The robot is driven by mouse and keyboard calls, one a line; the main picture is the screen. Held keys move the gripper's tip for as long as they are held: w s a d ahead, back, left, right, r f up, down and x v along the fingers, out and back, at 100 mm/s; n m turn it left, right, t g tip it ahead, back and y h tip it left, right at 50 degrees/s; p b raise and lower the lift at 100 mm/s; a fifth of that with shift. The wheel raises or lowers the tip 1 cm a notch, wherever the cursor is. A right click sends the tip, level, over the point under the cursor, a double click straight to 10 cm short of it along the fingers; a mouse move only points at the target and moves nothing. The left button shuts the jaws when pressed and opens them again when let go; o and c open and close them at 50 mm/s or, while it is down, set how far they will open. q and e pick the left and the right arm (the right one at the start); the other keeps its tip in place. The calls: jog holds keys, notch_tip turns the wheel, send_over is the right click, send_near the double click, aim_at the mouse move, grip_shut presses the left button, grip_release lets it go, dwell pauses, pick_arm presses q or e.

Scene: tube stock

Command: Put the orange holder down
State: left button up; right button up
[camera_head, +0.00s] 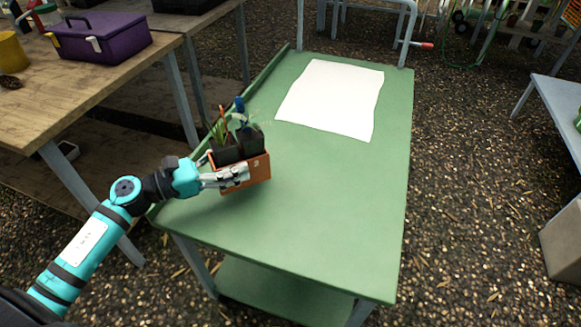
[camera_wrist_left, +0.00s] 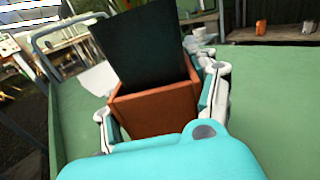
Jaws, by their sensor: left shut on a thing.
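The orange holder (camera_head: 257,168) is a small box with dark pots in it, and green leaves and a blue-topped item stick up from them. My left gripper (camera_head: 232,176) is shut on the holder at the left side of the green table (camera_head: 330,215). In the left wrist view the holder (camera_wrist_left: 158,108) sits between the two fingers (camera_wrist_left: 160,118), with a dark panel rising out of it. The holder looks roughly upright. I cannot tell whether its underside touches the table. My right gripper is not in view.
A white sheet (camera_head: 335,98) lies on the far part of the green table. The near and right parts of its top are clear. A raised edge runs along its left side. A wooden table with a purple toolbox (camera_head: 100,38) stands at left.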

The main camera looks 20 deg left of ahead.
pick_arm(q)
jog(key=d, duration=0.3)
jog(key=w+d+p, duration=0.1)
jog(key=d, duration=0.3)
jog(key=w+d+p, duration=0.1)
jog(key=d, duration=0.3)
jog(key=shift+w+f, duration=0.15)
jog(key=shift+f, duration=0.2)
notch_tip(320, 180, down, 3)
jog(key=shift+f+b, duration=0.1)
jog(key=shift+b, duration=0.45)
jog(key=shift+f, duration=0.25)
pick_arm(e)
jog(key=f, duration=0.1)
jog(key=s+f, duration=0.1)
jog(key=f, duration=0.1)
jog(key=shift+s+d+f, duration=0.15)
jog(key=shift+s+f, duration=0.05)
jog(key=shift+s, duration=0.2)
pick_arm(q)
jog(key=shift+f, duration=0.1)
jog(key=o, duration=1.2)
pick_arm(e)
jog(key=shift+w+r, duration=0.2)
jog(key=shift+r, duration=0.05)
pick_arm(q)
jog(key=shift+o, duration=0.2)
